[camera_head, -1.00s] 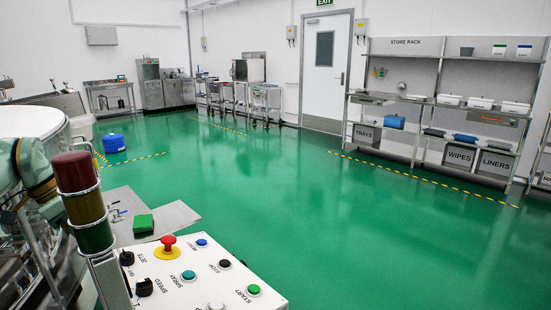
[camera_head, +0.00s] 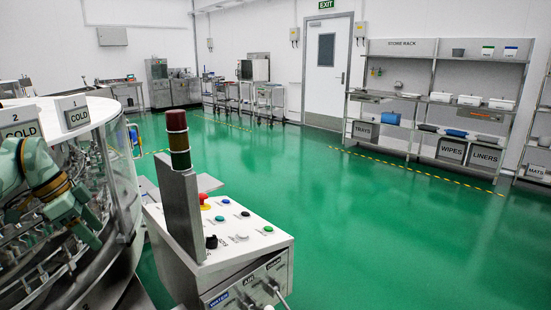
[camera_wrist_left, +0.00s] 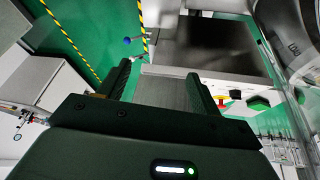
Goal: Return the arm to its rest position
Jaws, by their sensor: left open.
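My left arm (camera_head: 50,188), pale green with dark bands, comes in at the left edge of the head view and bends down in front of the rotary washer. Its gripper (camera_head: 88,228) is small and unclear there, against the washer's metal fittings. In the left wrist view my left gripper (camera_wrist_left: 160,80) shows two dark fingers spread apart, with nothing between them. My right gripper is not in view.
The washer's white rim (camera_head: 100,115) carries COLD signs and stands close at the left. A control box (camera_head: 225,235) with buttons and a signal lamp (camera_head: 177,135) stands right of it. Green floor (camera_head: 350,230) is open to the right, before a store rack (camera_head: 440,100).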

